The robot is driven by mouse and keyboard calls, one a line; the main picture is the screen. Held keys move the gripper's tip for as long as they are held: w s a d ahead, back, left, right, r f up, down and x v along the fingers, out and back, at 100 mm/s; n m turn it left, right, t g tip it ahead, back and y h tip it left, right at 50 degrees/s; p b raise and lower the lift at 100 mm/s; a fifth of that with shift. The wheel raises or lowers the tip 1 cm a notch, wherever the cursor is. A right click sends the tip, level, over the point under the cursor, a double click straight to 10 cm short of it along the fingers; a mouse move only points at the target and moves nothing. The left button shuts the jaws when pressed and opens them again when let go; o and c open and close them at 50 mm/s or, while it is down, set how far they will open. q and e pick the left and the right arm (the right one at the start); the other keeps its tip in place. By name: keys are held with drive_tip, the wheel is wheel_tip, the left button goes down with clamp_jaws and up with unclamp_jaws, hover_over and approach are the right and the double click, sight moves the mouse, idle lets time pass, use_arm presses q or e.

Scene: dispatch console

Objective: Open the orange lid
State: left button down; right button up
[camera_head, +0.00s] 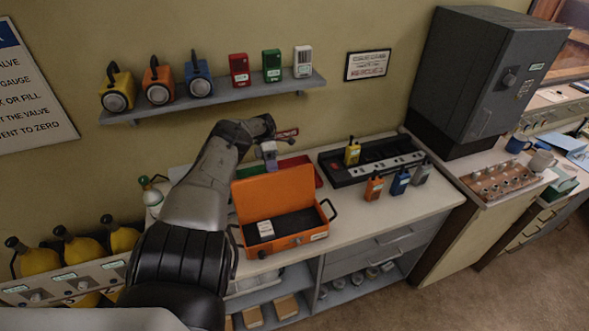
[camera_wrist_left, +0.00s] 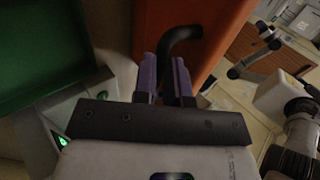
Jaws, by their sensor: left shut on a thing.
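The orange case (camera_head: 288,239) stands on the counter with its orange lid (camera_head: 277,194) raised steeply at the back. Its dark inside shows, with a white block (camera_head: 265,229) at the left. My left gripper (camera_head: 270,163) is behind the lid's upper edge, with my arm coming in from the left. In the left wrist view, the purple fingers (camera_wrist_left: 165,78) are shut on a black curved handle (camera_wrist_left: 183,37) against the orange lid (camera_wrist_left: 218,32). The lid hides the handle in the head view. My right gripper is not in view.
A black charging tray (camera_head: 372,162) with a yellow radio stands at the back right. Orange, blue and grey radios (camera_head: 399,181) stand before it. A shelf (camera_head: 215,97) with lamps hangs above. A grey cabinet (camera_head: 482,80) stands right. Bare counter (camera_head: 350,215) lies right of the case.

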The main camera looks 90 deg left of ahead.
use_arm(q)
drive_tip(key=shift+s+d+f, duration=0.1)
drive_tip(key=shift+f, duration=0.2)
drive_tip(key=c, duration=1.5)
unclamp_jaws()
drive_tip(key=shift+c, duration=0.2)
drive_tip(key=shift+o, duration=0.7)
drive_tip(key=shift+d+f, duration=0.1)
drive_tip(key=shift+d, duration=0.15)
drive_tip(key=shift+o, duration=1.2)
drive_tip(key=shift+a, duration=0.1)
wheel_tip(320, 180, up, 6)
drive_tip(key=p, duration=0.4)
drive_tip(key=shift+f+p, duration=0.2)
drive_tip(key=shift+p, duration=0.1)
drive_tip(key=w+d+r+p, duration=0.5)
drive_tip(key=w+d+p, duration=0.2)
drive_tip(key=w+p, duration=0.1)
drive_tip(key=shift+w+d+r, duration=0.25)
drive_tip(key=shift+w+r, duration=0.15)
drive_tip(key=shift+w, duration=0.1)
